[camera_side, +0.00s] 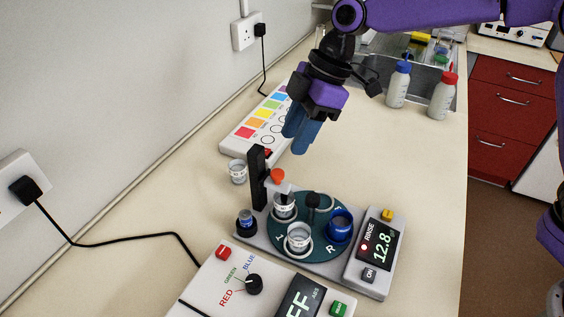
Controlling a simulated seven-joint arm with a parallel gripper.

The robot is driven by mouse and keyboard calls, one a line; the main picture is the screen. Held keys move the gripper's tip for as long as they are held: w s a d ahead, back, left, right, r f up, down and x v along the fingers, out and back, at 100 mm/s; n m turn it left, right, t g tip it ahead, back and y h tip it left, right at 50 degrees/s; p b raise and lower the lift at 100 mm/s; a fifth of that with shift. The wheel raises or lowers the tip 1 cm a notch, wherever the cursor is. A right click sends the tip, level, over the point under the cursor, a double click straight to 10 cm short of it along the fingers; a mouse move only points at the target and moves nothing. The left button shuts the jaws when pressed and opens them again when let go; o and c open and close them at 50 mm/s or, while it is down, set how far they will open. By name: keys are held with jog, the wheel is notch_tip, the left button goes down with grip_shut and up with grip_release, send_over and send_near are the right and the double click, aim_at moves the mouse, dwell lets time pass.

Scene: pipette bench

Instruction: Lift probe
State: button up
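The probe arm is a white piece with an orange knob (277,176), carried on a black upright post (257,178). It sits low over a clear beaker (284,207) on the dark teal turntable (318,243). The probe's tip cannot be made out clearly. My gripper (299,138), with blue fingers, points down and hangs above and slightly right of the orange knob, apart from it. The two fingers overlap in this view, so any gap between them cannot be seen. Nothing shows held in it.
The turntable also carries another clear beaker (299,240) and a blue cup (340,227). A display unit (377,250) reads RINSE 12.8. A colour-patch panel (258,122) lies behind, a meter box (222,284) in front. Two bottles, blue-capped (398,88) and red-capped (443,98), stand back right. Bench right is clear.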

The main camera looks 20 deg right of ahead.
aim_at(278, 172)
jog(key=x, duration=0.7)
jog(key=shift+a+f, duration=0.15)
jog(key=shift+f, duration=0.05)
